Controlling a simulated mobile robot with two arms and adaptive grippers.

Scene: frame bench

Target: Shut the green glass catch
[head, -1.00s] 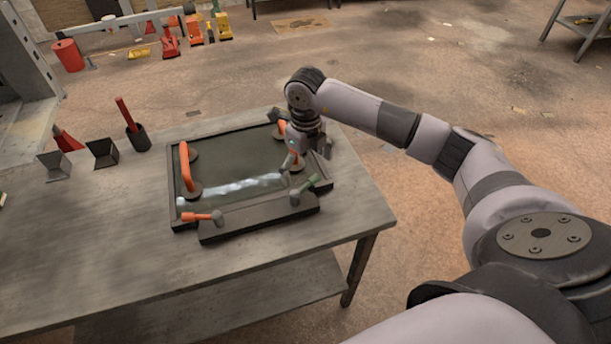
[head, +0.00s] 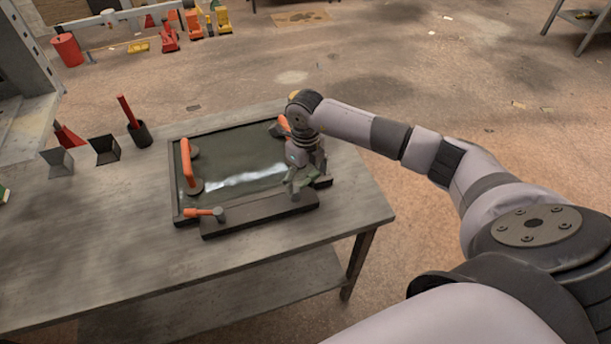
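The green glass catch (head: 301,179) is at the right end of the dark bar on the near side of the frame (head: 262,213). My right gripper (head: 299,184) comes down over it from above and hides most of it. The fingers are at the catch; I cannot tell whether they are open or closed on it. An orange catch (head: 204,212) sits at the left end of the same bar, its handle pointing left. The glass pane (head: 235,165) lies in the frame and carries an orange handle (head: 187,165) at its left. My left gripper is not in view.
The frame lies on a grey bench (head: 110,255). A dark cup (head: 140,134) with a red stick and two small dark holders (head: 105,150) stand at the left. The bench front is clear. A red bin (head: 67,50) is on the floor behind.

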